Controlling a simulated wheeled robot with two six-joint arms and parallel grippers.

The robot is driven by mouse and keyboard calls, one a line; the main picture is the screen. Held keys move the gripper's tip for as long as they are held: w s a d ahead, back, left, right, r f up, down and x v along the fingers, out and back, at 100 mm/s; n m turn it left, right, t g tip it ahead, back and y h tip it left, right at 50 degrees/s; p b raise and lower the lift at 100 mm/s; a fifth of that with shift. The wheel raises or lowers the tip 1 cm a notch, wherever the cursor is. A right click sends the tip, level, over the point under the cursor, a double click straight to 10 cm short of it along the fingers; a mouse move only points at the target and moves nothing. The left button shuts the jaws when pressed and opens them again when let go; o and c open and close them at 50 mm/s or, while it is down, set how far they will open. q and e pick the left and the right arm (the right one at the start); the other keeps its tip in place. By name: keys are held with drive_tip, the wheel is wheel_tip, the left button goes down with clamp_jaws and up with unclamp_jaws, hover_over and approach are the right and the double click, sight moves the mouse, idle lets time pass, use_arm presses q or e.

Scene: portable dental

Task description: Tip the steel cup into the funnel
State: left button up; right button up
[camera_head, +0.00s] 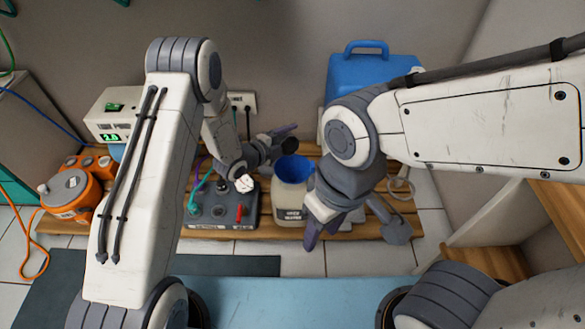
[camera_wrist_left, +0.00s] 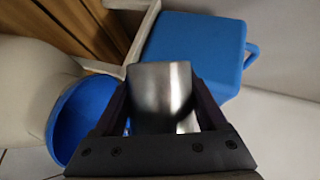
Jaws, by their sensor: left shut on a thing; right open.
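My left gripper (camera_head: 286,137) is shut on the steel cup (camera_wrist_left: 160,92), which fills the space between its fingers in the left wrist view. In the head view the cup is small and dark at the fingertips. The blue funnel (camera_head: 293,170) sits in the mouth of a whitish labelled jug (camera_head: 288,205). The cup is just behind and above the funnel in the head view. In the left wrist view the funnel (camera_wrist_left: 82,118) is left of the cup, apart from it. The cup's contents are hidden. My right gripper (camera_head: 350,228) is open and empty, right of the jug.
A grey control box (camera_head: 222,212) with knobs stands left of the jug on the wooden slatted bench (camera_head: 345,233). A blue container (camera_head: 372,72) stands behind. An orange device (camera_head: 70,195) and a meter with green digits (camera_head: 112,115) are at the left.

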use_arm(q)
drive_tip(key=shift+r+m+b, duration=0.15)
drive_tip(key=shift+m+b, duration=0.15)
idle(0.4)
drive_tip(key=shift+w+a+t+b, duration=0.1)
drive_tip(key=shift+w+t+b, duration=0.05)
drive_tip(key=shift+t+b, duration=0.15)
drive_tip(key=shift+f+m+t+b, duration=0.3)
drive_tip(key=shift+f+m+b, duration=0.25)
drive_tip(key=shift+b, duration=0.55)
drive_tip(key=shift+r, duration=0.15)
